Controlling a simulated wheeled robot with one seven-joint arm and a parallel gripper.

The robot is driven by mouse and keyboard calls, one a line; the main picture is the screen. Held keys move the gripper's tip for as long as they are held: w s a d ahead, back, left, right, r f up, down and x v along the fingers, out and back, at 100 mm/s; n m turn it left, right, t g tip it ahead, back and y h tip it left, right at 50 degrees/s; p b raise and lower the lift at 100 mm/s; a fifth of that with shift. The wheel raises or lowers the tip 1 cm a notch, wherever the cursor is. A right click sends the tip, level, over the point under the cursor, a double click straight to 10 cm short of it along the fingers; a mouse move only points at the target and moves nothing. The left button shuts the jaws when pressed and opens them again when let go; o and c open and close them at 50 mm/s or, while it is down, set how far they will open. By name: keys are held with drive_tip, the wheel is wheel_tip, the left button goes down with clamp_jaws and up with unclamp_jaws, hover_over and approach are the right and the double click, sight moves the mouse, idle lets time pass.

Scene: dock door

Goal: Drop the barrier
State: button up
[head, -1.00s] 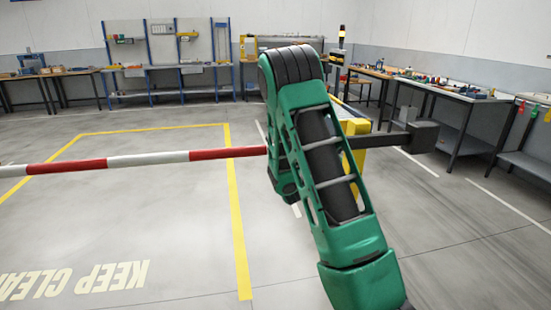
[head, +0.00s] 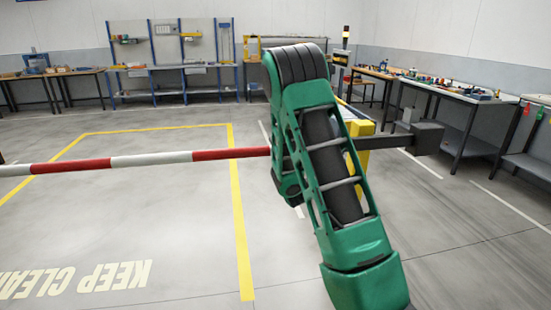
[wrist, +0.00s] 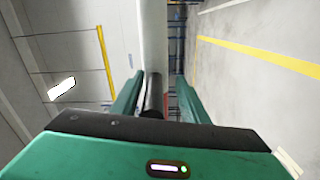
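The barrier (head: 150,159) is a red and white striped pole. It lies nearly level across the head view, with its left end out of frame. On the right, behind my arm, are its yellow post (head: 361,150) and a dark counterweight block (head: 428,137). In the wrist view, a white pole section (wrist: 153,35) runs up from between my gripper's fingers (wrist: 157,92). A dark rounded bar (wrist: 153,95) lies between the fingers, with a visible gap to the right finger. My gripper looks open; my arm hides it in the head view.
Yellow floor lines (head: 240,230) and "KEEP CLEAR" lettering (head: 75,279) mark open floor below the barrier. Workbenches with tools (head: 440,88) stand along the right wall, and more benches (head: 170,68) along the back wall. A beacon (head: 345,38) stands behind my arm.

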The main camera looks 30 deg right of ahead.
drive_tip(key=shift+w+a+r, duration=0.1)
drive_tip(key=shift+w+r, duration=0.05)
drive_tip(key=shift+r, duration=1.8)
drive_tip(key=shift+a+r, duration=0.25)
drive_tip(key=shift+r, duration=0.05)
drive_tip(key=s+a+r, duration=0.2)
drive_tip(key=a+r, duration=0.4)
drive_tip(key=a, duration=0.4)
drive_tip(key=shift+s+a+r, duration=0.2)
drive_tip(key=shift+s+a, duration=0.1)
drive_tip(key=shift+a, duration=0.1)
drive_tip(key=shift+d, duration=0.1)
drive_tip(key=s+d+f+m+g+h, duration=0.1)
drive_tip(key=s+d+f+m+g, duration=0.1)
drive_tip(key=s+d+m+g, duration=0.55)
drive_tip(key=s+d+f+m+g, duration=0.2)
drive_tip(key=s+d+f+m, duration=0.15)
drive_tip(key=s, duration=0.65)
drive_tip(key=s+a+m+g+y, duration=0.2)
drive_tip(key=s+a, duration=0.2)
drive_tip(key=s, duration=0.5)
drive_tip(key=s+a+f+m+g+y, duration=0.1)
drive_tip(key=s+a, duration=0.4)
drive_tip(key=s, duration=0.5)
drive_tip(key=s+a+f+m+g+y, duration=0.1)
drive_tip(key=s+a+m+g+y, duration=0.2)
drive_tip(key=s, duration=0.7)
drive_tip(key=shift+a+m+g+y, duration=0.4)
drive_tip(key=shift+a+g+y, duration=0.15)
drive_tip(key=shift+a+y, duration=0.45)
